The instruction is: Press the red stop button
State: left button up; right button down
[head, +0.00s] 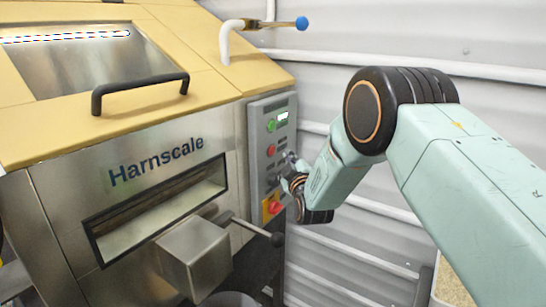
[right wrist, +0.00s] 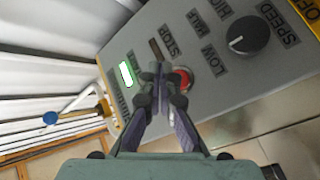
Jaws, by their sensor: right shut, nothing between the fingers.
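The red stop button (head: 271,150) is on the grey control panel (head: 257,170) at the right end of the hopper's front. In the right wrist view the red button (right wrist: 184,79) shows just right of the fingertips, partly hidden by them, near the label STOP. My right gripper (head: 291,160) is shut and empty, in front of the panel and slightly below and right of the button. In the right wrist view the closed fingertips (right wrist: 160,74) point at the panel beside the button; I cannot tell whether they touch it. My left gripper is not in view.
A lit green indicator (right wrist: 126,75) and a black speed knob (right wrist: 250,35) are on the panel. A red switch on a yellow plate (head: 272,206) is low on it. A black-knobbed lever (head: 262,233) sticks out below. A blue-tipped valve handle (head: 301,23) is above.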

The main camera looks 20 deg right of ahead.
jog(key=shift+w+a+b, duration=0.35)
jog(key=shift+w+a, duration=0.35)
jog(key=shift+w, duration=0.1)
jog(key=shift+w+a, duration=0.1)
dwell(0.9)
jog(key=shift+w+a, duration=0.15)
jog(key=shift+w, duration=0.1)
jog(key=shift+w+a+b, duration=0.25)
jog(key=shift+w+b, duration=0.05)
jog(key=shift+b, duration=0.05)
dwell(0.9)
jog(key=shift+s+d+p, duration=0.45)
jog(key=shift+s+d, duration=0.1)
jog(key=shift+s, duration=0.15)
jog(key=shift+s+d+p, duration=0.6)
jog(key=shift+s+d, duration=0.15)
jog(key=shift+s, duration=0.25)
jog(key=shift+s+d+p, duration=0.6)
jog(key=shift+s+d, duration=0.15)
jog(key=shift+s, duration=0.2)
